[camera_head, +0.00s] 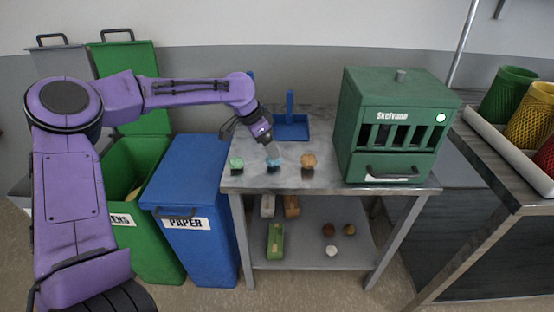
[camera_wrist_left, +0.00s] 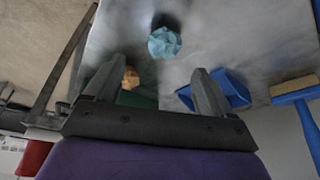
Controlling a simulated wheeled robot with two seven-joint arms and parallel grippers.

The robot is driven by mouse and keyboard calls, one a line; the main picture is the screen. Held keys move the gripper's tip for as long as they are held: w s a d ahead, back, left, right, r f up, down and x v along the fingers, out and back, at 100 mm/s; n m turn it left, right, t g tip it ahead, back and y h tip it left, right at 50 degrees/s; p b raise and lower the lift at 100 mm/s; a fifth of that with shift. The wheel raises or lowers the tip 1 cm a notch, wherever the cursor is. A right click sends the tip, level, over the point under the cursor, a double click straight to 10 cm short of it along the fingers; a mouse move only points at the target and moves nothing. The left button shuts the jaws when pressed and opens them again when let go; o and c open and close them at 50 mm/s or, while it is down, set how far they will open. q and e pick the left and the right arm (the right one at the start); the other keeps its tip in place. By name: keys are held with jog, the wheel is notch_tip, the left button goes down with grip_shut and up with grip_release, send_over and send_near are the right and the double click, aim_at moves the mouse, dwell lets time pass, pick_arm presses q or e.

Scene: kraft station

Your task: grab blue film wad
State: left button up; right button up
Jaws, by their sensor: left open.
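The blue film wad (camera_head: 273,161) sits on the grey metal table between a green wad (camera_head: 236,163) and an orange-brown wad (camera_head: 308,161). It also shows in the left wrist view (camera_wrist_left: 164,43), beyond the fingertips and roughly between their lines. My left gripper (camera_head: 273,152) is tilted down just above the blue wad, partly covering it in the head view. Its two fingers (camera_wrist_left: 153,68) are apart with nothing between them. The orange-brown wad also shows in the wrist view (camera_wrist_left: 130,78), beside one finger. My right gripper is not in view.
A blue dustpan (camera_head: 291,130) lies at the table's back; a blue brush (camera_wrist_left: 296,90) shows in the wrist view. A green Skelvano cabinet (camera_head: 400,110) stands on the table's right. Green and blue PAPER bins (camera_head: 190,180) stand left. The table's lower shelf (camera_head: 310,260) holds several items.

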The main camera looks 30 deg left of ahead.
pick_arm(q)
jog(key=shift+a+f, duration=0.1)
jog(key=shift+f, duration=0.45)
jog(key=x, duration=0.4)
jog(key=shift+a+f, duration=0.15)
jog(key=shift+f, duration=0.1)
jog(key=shift+w+f, duration=0.2)
jog(key=shift+f, duration=0.2)
jog(key=c, duration=1.1)
